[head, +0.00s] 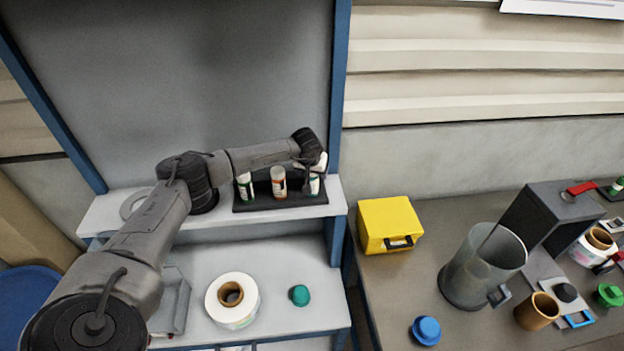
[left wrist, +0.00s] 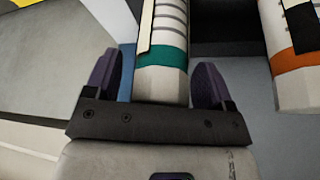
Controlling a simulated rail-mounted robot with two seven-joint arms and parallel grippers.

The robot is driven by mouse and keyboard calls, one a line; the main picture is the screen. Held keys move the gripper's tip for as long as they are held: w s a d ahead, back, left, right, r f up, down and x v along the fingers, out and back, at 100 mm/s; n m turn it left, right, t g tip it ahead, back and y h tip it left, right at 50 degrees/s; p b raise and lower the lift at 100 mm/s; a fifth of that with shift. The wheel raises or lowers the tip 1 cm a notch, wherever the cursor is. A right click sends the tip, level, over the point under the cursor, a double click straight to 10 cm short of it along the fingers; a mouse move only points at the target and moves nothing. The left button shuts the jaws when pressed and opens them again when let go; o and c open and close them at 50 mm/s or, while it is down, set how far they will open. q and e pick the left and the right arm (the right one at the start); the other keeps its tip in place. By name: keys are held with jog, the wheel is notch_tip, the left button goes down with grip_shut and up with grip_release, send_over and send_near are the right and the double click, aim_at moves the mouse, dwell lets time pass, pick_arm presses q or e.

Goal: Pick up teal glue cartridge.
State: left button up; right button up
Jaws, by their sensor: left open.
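The teal glue cartridge (head: 314,186) stands at the right end of a black rack (head: 258,205) on the shelf, partly hidden by my gripper. In the left wrist view the cartridge (left wrist: 163,35) is white with a teal band and a printed label. My left gripper (head: 313,172) is at this cartridge. In the left wrist view its dark fingers (left wrist: 156,80) are open, one on each side of the cartridge, with a visible gap on the left. The finger on the right looks closer to it. My right gripper is not in view.
An orange-banded cartridge (head: 279,182) and a green one (head: 245,187) stand in the same rack. A blue post (head: 340,90) rises near the rack's right end. A white reel (head: 232,300) and a teal cap (head: 300,295) lie below. A yellow box (head: 388,222) stands to the right.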

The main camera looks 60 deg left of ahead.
pick_arm(q)
jog(key=c, duration=1.1)
jog(key=shift+r, duration=0.15)
